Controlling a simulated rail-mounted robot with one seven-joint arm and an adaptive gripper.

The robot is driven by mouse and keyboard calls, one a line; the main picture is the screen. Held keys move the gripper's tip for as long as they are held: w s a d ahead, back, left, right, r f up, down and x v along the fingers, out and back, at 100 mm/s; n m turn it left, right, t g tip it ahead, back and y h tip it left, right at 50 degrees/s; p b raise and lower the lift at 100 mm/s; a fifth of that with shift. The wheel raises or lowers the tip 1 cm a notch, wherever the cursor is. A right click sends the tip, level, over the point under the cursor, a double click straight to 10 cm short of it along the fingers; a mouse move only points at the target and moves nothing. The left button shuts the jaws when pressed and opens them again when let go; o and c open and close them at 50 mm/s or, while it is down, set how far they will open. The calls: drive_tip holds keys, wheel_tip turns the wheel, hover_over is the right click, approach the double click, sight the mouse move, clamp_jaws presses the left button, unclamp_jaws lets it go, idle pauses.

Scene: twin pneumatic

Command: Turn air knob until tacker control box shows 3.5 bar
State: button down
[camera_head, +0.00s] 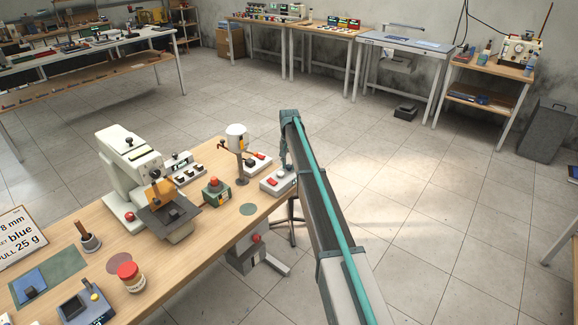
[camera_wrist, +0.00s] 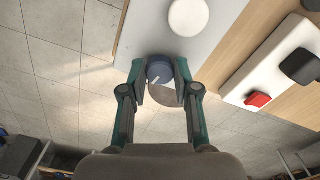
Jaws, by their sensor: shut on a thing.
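In the wrist view my gripper (camera_wrist: 161,75) has its two teal-and-grey fingers closed around a small blue-grey round knob (camera_wrist: 158,70), with a pale line on its face. The knob is at the edge of a light grey panel (camera_wrist: 147,30). A plain white round part (camera_wrist: 188,17) is on the same panel. In the head view my gripper (camera_head: 286,160) reaches down at the right edge of the workbench, at a small pale box (camera_head: 269,184) with a red part; the knob is hidden there. I cannot read any pressure value in either view.
On the wooden workbench (camera_head: 215,240) stand a cream machine (camera_head: 128,165) and a white cylinder on a stand (camera_head: 236,137). Open tiled floor lies to the right.

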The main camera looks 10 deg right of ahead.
sight(289, 166)
drive_tip(key=shift+n+b, duration=0.3)
drive_tip(key=shift+n, duration=0.9)
drive_tip(key=c, duration=0.9)
unclamp_jaws()
drive_tip(key=shift+o, duration=0.2)
drive_tip(key=shift+r, duration=0.1)
wheel_tip(289, 166, up, 12)
